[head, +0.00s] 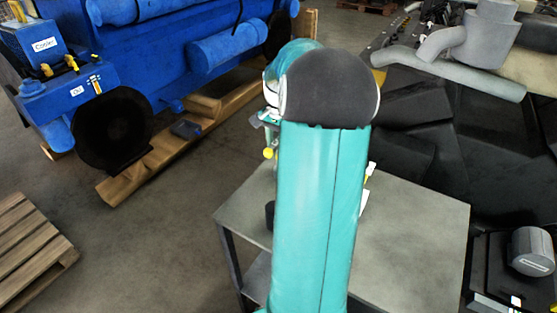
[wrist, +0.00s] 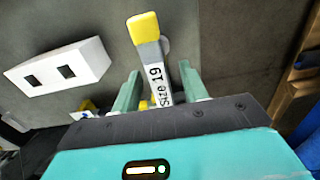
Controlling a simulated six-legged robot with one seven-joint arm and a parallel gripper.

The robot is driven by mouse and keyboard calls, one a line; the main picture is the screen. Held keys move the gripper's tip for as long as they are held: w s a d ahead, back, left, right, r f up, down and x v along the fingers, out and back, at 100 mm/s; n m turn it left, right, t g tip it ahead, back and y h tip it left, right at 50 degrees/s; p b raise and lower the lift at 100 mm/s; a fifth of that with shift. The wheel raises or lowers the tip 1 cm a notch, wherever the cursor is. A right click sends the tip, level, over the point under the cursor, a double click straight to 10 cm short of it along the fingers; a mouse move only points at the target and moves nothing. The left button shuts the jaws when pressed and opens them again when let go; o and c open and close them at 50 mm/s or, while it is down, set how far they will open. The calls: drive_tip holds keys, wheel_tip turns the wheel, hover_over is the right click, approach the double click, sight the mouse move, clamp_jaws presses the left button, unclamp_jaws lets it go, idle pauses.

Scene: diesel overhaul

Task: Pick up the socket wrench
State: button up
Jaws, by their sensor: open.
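The socket wrench (wrist: 157,72) shows in the wrist view as a grey bar marked "Size 19" with a yellow end (wrist: 145,28). My gripper (wrist: 159,75) is open, with one green finger on each side of the bar. I see a gap beside the fingers, and whether either one touches the bar I cannot tell. The lower end of the wrench is hidden behind my gripper body. In the head view my arm hides most of the gripper and the wrench. A small yellow knob (head: 268,154) shows left of the arm.
A grey table (head: 420,225) stands under my arm. A white block with two dark openings (wrist: 60,66) lies left of the fingers. A blue engine (head: 150,60) sits on timber at the upper left, and a wooden pallet (head: 30,245) lies lower left. Dark machinery (head: 450,120) stands at right.

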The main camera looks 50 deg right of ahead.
drive_tip(key=shift+f, duration=0.8)
clamp_jaws()
drive_tip(key=shift+r, duration=0.1)
drive_tip(key=shift+r, duration=0.1)
